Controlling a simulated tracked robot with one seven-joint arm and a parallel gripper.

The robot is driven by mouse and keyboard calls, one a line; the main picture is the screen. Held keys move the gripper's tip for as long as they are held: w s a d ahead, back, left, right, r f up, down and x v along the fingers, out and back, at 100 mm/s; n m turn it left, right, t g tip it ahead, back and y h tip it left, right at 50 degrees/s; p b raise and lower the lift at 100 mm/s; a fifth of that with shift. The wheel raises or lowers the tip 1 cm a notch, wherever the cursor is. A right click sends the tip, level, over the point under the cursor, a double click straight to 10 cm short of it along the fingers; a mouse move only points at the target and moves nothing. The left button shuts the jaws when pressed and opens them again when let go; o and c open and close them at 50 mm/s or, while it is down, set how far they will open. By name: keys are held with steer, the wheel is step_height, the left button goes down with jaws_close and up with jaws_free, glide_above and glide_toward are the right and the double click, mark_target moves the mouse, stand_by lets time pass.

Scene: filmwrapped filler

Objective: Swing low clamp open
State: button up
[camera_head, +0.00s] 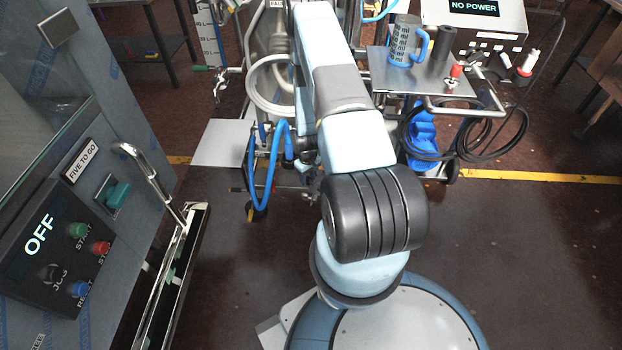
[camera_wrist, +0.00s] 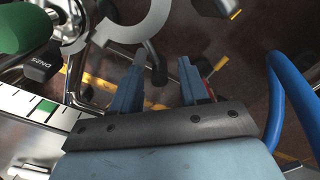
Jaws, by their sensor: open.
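In the wrist view my gripper (camera_wrist: 158,82) is open, its two blue fingers apart with nothing between them. Just beyond the fingertips is a grey curved metal part (camera_wrist: 122,30) with a dark tab (camera_wrist: 156,64) below it. I cannot tell whether this is the low clamp or whether it is shut. A bright metal fitting (camera_wrist: 68,22) is at upper left, beside a green handle (camera_wrist: 20,28) and a black piece marked DN25 (camera_wrist: 40,64). In the head view my arm hides my gripper, and the clamp cannot be made out.
A blue hose (camera_wrist: 292,90) runs close right of my gripper; blue hose loops (camera_head: 266,172) also show in the head view. A white scale strip (camera_wrist: 40,108) lies to the left. A metal shelf (camera_head: 440,80) holds a blue jug (camera_head: 404,42). The control cabinet (camera_head: 130,135) stands left.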

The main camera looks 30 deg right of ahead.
steer(key=shift+f, duration=0.95)
steer(key=shift+c, duration=0.2)
jaws_close()
